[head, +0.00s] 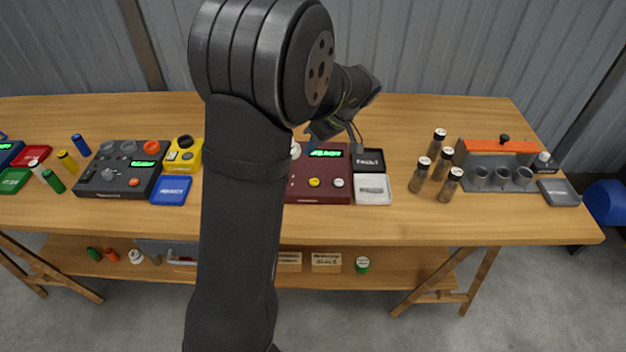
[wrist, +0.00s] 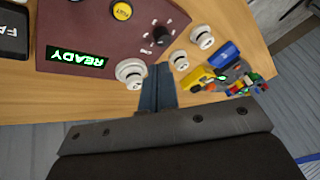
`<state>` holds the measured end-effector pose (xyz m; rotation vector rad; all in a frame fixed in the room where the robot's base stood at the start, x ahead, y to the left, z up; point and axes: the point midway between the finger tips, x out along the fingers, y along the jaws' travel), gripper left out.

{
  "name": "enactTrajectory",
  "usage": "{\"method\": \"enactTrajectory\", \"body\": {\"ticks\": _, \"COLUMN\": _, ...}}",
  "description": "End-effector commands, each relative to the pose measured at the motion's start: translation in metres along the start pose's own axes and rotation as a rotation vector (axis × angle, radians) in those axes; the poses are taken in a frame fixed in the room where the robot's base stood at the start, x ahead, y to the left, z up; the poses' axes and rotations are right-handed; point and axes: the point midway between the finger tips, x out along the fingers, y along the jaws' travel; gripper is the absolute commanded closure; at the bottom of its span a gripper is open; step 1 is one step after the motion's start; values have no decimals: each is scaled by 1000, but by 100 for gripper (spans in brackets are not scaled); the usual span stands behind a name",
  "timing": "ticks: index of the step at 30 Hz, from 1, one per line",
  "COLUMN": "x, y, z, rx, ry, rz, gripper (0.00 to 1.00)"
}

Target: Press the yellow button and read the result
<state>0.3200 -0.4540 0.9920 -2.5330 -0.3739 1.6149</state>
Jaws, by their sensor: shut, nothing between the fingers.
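The maroon tester (head: 325,193) stands on the bench, partly hidden behind my arm in the head view; its top also shows in the wrist view (wrist: 95,25). The yellow button (head: 314,182) is on its panel and shows at the top of the wrist view (wrist: 122,11). Its lit green display (wrist: 76,58) reads READY; in the head view the display (head: 325,153) is too small to read. My gripper (wrist: 160,69) is shut and empty, over the tester's far edge beside a white round part (wrist: 131,73), apart from the yellow button.
A black labelled tray (head: 369,160) and a white labelled tray (head: 373,190) lie right of the tester. Several dark bottles with white caps (head: 419,175) stand farther right. A yellow device (head: 184,155) and a blue tray (head: 171,190) are left of my arm. Bare bench lies in front.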

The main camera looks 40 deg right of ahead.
Motion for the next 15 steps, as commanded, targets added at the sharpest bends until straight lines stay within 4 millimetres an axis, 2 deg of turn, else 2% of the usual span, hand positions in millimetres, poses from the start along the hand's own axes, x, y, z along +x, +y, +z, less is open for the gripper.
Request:
{"method": "enactTrajectory", "body": {"ticks": 6, "x": 6, "y": 10, "z": 10, "rx": 322, "ry": 217, "rz": -43, "gripper": 100}}
{"method": "enactTrajectory", "body": {"ticks": 10, "x": 6, "y": 15, "z": 12, "rx": 428, "ry": 290, "rz": -58, "gripper": 100}}
{"method": "enactTrajectory", "body": {"ticks": 15, "x": 6, "y": 17, "z": 12, "rx": 476, "ry": 323, "rz": -67, "gripper": 100}}
